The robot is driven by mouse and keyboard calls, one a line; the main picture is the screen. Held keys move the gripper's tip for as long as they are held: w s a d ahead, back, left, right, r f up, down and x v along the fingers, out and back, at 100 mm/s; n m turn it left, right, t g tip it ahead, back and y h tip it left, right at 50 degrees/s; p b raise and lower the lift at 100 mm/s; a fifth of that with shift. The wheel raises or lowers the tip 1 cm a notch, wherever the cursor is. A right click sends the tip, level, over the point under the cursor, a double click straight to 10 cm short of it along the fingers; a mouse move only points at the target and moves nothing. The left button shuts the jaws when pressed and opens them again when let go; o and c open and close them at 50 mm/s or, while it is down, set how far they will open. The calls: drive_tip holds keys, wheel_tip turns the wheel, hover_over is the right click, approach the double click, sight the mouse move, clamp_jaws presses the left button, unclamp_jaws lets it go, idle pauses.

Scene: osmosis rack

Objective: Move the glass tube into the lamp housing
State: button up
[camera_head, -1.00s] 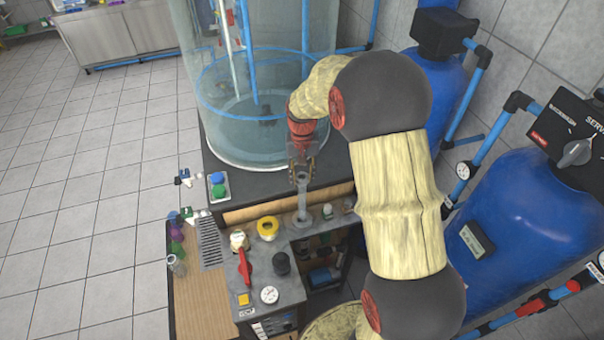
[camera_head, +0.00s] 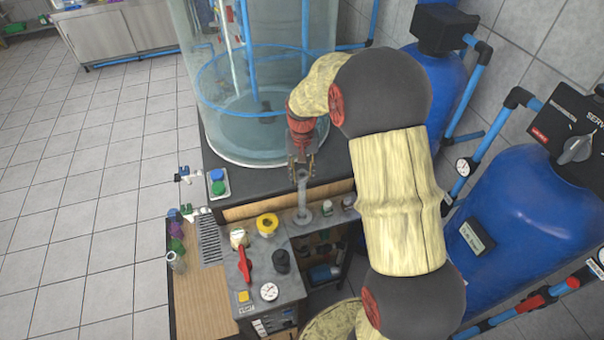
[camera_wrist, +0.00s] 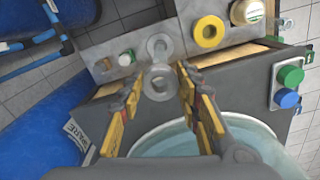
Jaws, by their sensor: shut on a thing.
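My gripper (camera_head: 302,174) points down in front of the big clear tank, above the rear ledge of the bench. In the wrist view its yellow-padded fingers (camera_wrist: 160,90) are closed around the near, ring-shaped end of the clear glass tube (camera_wrist: 158,83). In the head view the glass tube (camera_head: 302,196) hangs upright below the fingers, towards a round grey flange (camera_head: 303,218) on the ledge. The flange also shows in the wrist view (camera_wrist: 160,46), beyond the tube end. I cannot tell whether tube and flange touch, nor surely which part is the lamp housing.
A yellow ring (camera_head: 267,225), a red-handled valve (camera_head: 245,264), a black knob (camera_head: 281,261) and a gauge (camera_head: 269,292) crowd the bench. Small bottles (camera_head: 327,209) stand right of the flange. The clear tank (camera_head: 245,110) rises close behind; a blue tank (camera_head: 535,220) stands right.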

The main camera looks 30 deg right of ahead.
idle(0.3)
drive_tip(key=b, duration=0.3)
hover_over(302, 214)
drive_tip(key=shift+w+d+f, duration=0.1)
drive_tip(key=shift+w+f, duration=0.1)
drive_tip(key=shift+f, duration=0.9)
drive_tip(key=shift+w+d+f, duration=0.1)
drive_tip(key=shift+w+f, duration=0.1)
drive_tip(key=shift+f, duration=0.85)
drive_tip(key=shift+f, duration=0.1)
drive_tip(key=shift+f+b, duration=2)
drive_tip(key=shift+f, duration=1.8)
drive_tip(key=shift+f+b, duration=2.2)
drive_tip(key=shift+f, duration=1.65)
drive_tip(key=shift+f+b, duration=0.8)
drive_tip(key=shift+f, duration=0.6)
drive_tip(key=o, duration=0.9)
drive_tip(key=shift+o, duration=1.3)
